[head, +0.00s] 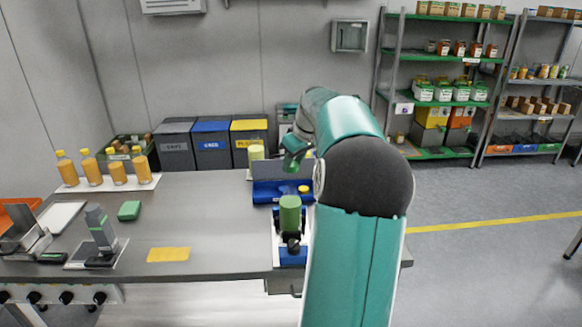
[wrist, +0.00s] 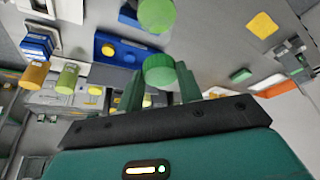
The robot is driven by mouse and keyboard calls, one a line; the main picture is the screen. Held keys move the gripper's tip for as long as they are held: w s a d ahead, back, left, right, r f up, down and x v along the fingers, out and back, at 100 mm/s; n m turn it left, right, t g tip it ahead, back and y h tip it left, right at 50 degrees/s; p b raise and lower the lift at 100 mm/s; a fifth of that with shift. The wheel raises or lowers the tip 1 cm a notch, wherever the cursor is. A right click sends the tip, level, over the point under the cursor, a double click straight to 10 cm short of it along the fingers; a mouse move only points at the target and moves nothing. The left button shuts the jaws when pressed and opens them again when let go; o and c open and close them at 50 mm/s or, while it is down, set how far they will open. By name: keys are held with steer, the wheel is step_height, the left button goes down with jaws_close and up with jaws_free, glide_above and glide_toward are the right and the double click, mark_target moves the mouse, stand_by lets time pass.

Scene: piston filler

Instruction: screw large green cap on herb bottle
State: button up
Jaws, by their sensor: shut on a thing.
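My gripper (wrist: 161,80) is shut on the large green cap (wrist: 160,64), a round green piece between its two fingers in the wrist view. In the head view my gripper (head: 294,152) hangs over the far part of the bench, and the cap is mostly hidden there. A green cylinder, which looks like the herb bottle (head: 290,215), stands upright in a blue-based holder at the bench's front edge. Its round green top also shows in the wrist view (wrist: 157,13), apart from the held cap. I cannot make out its neck.
A blue box with a yellow button (head: 270,190) stands behind the green cylinder. Orange bottles (head: 93,170) stand on a white board at the left. A yellow cloth (head: 169,254) and green sponge (head: 129,210) lie on the bench. Grey, blue and yellow bins (head: 212,143) stand behind.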

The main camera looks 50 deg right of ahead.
mark_target(295, 168)
steer(key=shift+w, duration=0.3)
steer(key=shift+s+a+r, duration=0.15)
steer(key=shift+s+a, duration=0.3)
steer(key=shift+s, duration=0.15)
steer(key=shift+d+f, duration=0.15)
steer(key=shift+f, duration=0.15)
steer(key=shift+w+d+f, duration=0.1)
steer(key=shift+w+f, duration=0.45)
steer(key=shift+s+f, duration=0.4)
steer(key=shift+f, duration=0.15)
steer(key=shift+x, duration=0.85)
steer(key=shift+s, duration=0.15)
steer(key=shift+f, duration=0.2)
